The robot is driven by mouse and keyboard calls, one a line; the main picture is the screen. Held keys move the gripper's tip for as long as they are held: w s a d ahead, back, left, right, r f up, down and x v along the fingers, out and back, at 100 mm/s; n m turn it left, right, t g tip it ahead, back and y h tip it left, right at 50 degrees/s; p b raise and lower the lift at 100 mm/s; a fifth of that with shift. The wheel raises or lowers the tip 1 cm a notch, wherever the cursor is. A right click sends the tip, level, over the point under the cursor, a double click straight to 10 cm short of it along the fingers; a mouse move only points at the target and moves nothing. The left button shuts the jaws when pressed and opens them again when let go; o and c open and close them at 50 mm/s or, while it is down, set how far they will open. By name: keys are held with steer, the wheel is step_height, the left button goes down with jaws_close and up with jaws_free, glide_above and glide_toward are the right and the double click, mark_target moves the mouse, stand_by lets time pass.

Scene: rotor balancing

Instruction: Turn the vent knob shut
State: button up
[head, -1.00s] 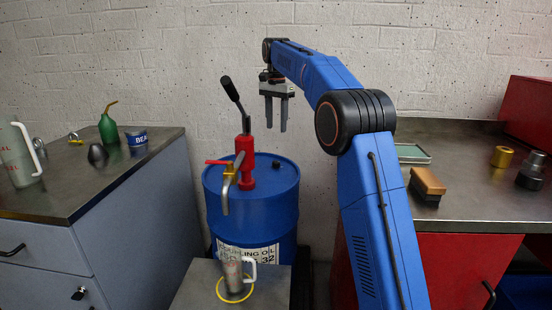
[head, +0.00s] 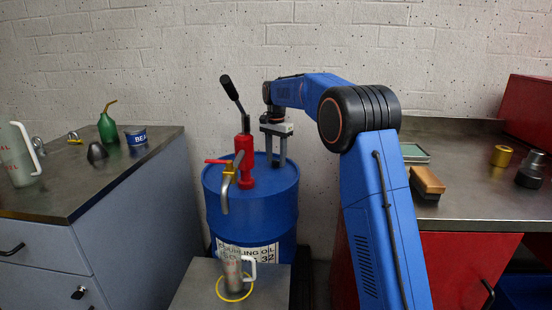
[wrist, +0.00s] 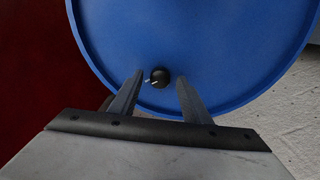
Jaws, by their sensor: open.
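The blue drum (head: 225,190) stands behind the small low table, and its top also shows in the wrist view (wrist: 225,50). The vent knob is a small round black knob (wrist: 160,77) with pale marks, near the drum top's rim. My gripper (head: 276,161) is open and points down at the right part of the drum top. In the wrist view its two fingertips (wrist: 160,76) appear on either side of the knob, with a gap at each side.
A red hand pump (head: 246,160) with a black lever and a brass tap (head: 227,175) stands left of my gripper on the drum. A steel jug (head: 232,270) stands on the low table (head: 192,290) in front. Counters flank the drum left and right.

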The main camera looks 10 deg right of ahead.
steer(key=shift+f, duration=0.1)
steer(key=c, duration=1)
steer(key=shift+c, duration=0.2)
steer(key=shift+n, duration=0.4)
steer(key=n, duration=0.8)
steer(key=shift+n, duration=0.3)
steer(key=n, duration=0.4)
steer(key=shift+a, duration=0.1)
steer(key=n, duration=0.4)
steer(key=shift+n, duration=0.4)
